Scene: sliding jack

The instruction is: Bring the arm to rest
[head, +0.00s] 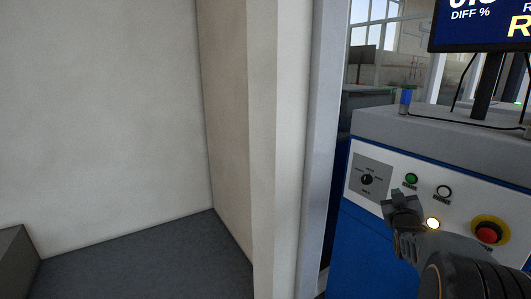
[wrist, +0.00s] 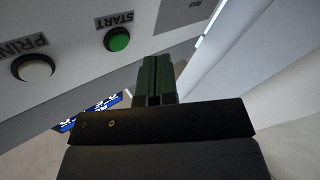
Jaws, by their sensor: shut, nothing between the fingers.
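My gripper (head: 400,203) is in the lower right of the head view, in front of the white control panel (head: 354,207). Its fingers are closed together with nothing between them. In the wrist view the shut fingers (wrist: 156,80) point up the picture, and the green START button (wrist: 118,40) and white PRINT button (wrist: 34,68) lie to their left. I cannot tell from these views whether the fingertips touch the panel.
The panel also carries a rotary switch (head: 367,179), a lit button (head: 433,223) and a red emergency stop (head: 487,234). A monitor (head: 480,27) stands above. A pale wall corner (head: 262,140) and grey post (head: 318,140) stand left of the machine.

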